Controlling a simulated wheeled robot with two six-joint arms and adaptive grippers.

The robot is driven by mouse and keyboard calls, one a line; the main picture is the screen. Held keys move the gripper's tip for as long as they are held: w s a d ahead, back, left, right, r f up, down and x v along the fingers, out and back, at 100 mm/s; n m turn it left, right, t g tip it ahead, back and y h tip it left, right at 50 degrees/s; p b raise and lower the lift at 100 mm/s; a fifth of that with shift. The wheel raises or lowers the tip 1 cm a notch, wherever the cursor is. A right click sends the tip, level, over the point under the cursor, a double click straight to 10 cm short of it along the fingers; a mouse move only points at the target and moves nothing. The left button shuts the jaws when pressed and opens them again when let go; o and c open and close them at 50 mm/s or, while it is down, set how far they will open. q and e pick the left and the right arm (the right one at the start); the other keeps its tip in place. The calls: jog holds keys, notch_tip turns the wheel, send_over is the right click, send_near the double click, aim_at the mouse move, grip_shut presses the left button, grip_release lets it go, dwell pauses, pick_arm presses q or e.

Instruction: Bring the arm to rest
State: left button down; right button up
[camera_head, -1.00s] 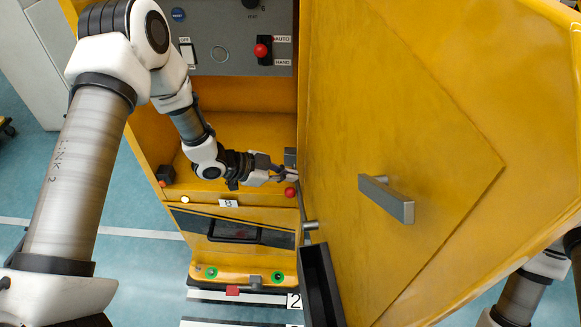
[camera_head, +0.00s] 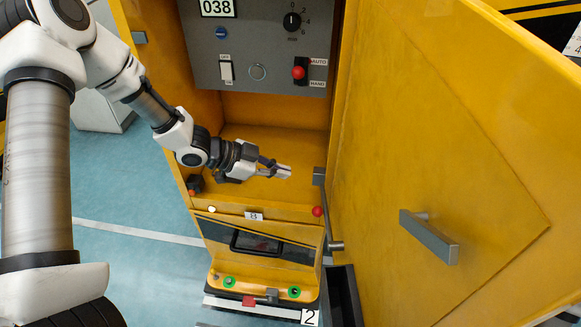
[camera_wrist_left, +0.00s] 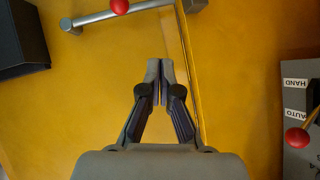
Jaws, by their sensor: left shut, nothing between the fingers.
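My left gripper (camera_head: 284,171) is shut and empty. In the head view it hangs in front of the open yellow cabinet (camera_head: 262,192), over its lower recess, with its tips pointing right. In the left wrist view the closed fingertips (camera_wrist_left: 160,68) sit over a yellow surface, and nothing is between them. A grey rod with a red ball end (camera_head: 317,211) is to the right of and below the tips; in the wrist view a red ball (camera_wrist_left: 119,6) shows beyond them by a grey bar. My right gripper is not in view.
The open yellow door (camera_head: 390,130) with a grey handle (camera_head: 429,236) fills the right side. A grey control panel (camera_head: 258,48) with a red-knobbed AUTO/HAND lever (camera_head: 299,73) is above the gripper. A dark open bin (camera_head: 343,298) stands at the bottom. Floor at the left is clear.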

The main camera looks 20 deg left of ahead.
pick_arm(q)
jog(key=s+d+f+n+g+y, duration=0.1)
jog(key=s+d+f+n+g, duration=0.2)
jog(key=s+f, duration=0.55)
jog(key=s+d+f+n+g+y, duration=0.15)
jog(key=s+d+f, duration=0.25)
jog(key=s+f, duration=0.5)
jog(key=s+a+f+n+g+y, duration=0.1)
jog(key=s+a+f+n+y, duration=0.1)
jog(key=s+n, duration=0.3)
jog(key=s+a+f+n+g+y, duration=0.1)
jog(key=s+a+f+n+y, duration=0.1)
jog(key=s+a+n+y, duration=0.2)
jog(key=shift+s+a+f+n+y, duration=0.35)
jog(key=shift+s+a+f+n, duration=0.1)
jog(key=shift+s+a, duration=0.1)
jog(key=shift+d+r+g, duration=0.1)
jog(key=shift+g, duration=0.15)
